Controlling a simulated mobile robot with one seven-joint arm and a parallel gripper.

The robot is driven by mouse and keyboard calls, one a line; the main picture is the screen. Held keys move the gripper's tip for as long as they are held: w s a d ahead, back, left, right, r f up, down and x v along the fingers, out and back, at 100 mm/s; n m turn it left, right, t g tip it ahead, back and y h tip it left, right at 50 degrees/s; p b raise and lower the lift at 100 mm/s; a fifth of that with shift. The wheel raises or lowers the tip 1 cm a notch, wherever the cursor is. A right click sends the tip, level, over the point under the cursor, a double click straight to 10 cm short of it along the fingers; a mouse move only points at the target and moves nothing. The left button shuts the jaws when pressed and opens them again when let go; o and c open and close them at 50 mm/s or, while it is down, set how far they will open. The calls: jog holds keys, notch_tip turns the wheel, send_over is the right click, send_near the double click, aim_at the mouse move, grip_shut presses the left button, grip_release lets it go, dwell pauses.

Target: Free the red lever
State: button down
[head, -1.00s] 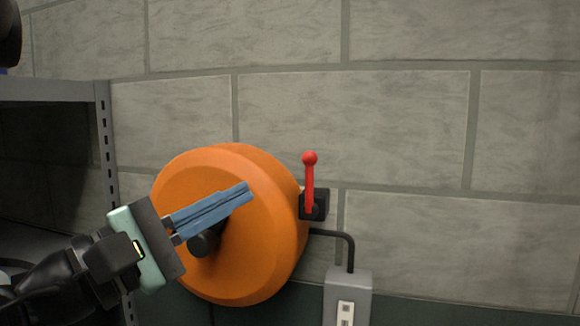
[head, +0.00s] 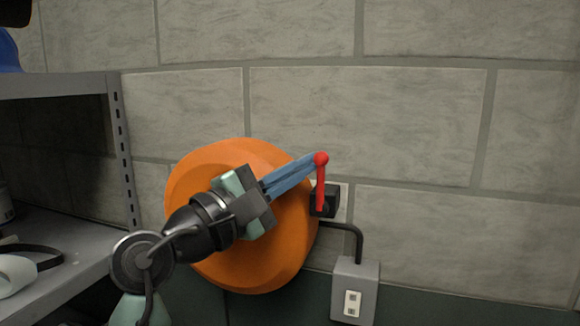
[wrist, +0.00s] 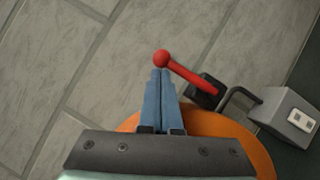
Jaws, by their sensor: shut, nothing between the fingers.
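The red lever (head: 321,180) has a round knob on top and stands upright from a black base (head: 325,201) at the right side of the orange drum. It also shows in the wrist view (wrist: 190,74), with its knob just beyond the fingertips. My gripper (head: 316,158) is shut and empty, its blue fingers together. In the head view the fingertips overlap the left edge of the knob; I cannot tell whether they touch it. In the wrist view (wrist: 160,72) the tips end right below the knob, on the lever's left side.
The orange drum (head: 240,272) is behind my gripper, against a grey block wall (head: 430,120). A black pipe (head: 350,228) runs from the lever base to a grey box (head: 355,275). A metal shelf (head: 60,90) stands at left. The wall right of the lever is clear.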

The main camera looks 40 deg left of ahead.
aim_at(324, 164)
dwell(0.4)
jog(key=shift+d+r+m+g, duration=0.1)
jog(key=shift+d+m+g, duration=0.15)
jog(key=shift+m, duration=0.25)
jog(key=shift+w+d+r+m+g+p, duration=0.1)
jog(key=shift+d+m+g+p, duration=0.15)
jog(key=shift+m+p, duration=0.15)
jog(key=m, duration=0.1)
jog(key=d+m+g+p, duration=0.2)
jog(key=shift+w+d+r+m, duration=0.1)
jog(key=shift+w+r+m, duration=0.15)
jog(key=shift+w+m, duration=0.15)
jog(key=d+m+g, duration=0.1)
jog(key=d+f+m+g+y+p, duration=0.1)
jog(key=m, duration=0.1)
jog(key=d+m+g+p, duration=0.1)
jog(key=m, duration=0.1)
jog(key=shift+w+d+f+y, duration=0.2)
jog(key=shift+w+f+y, duration=0.2)
jog(key=shift+a+r+p, duration=0.1)
jog(key=shift+r+p, duration=0.05)
jog(key=shift+p, duration=0.25)
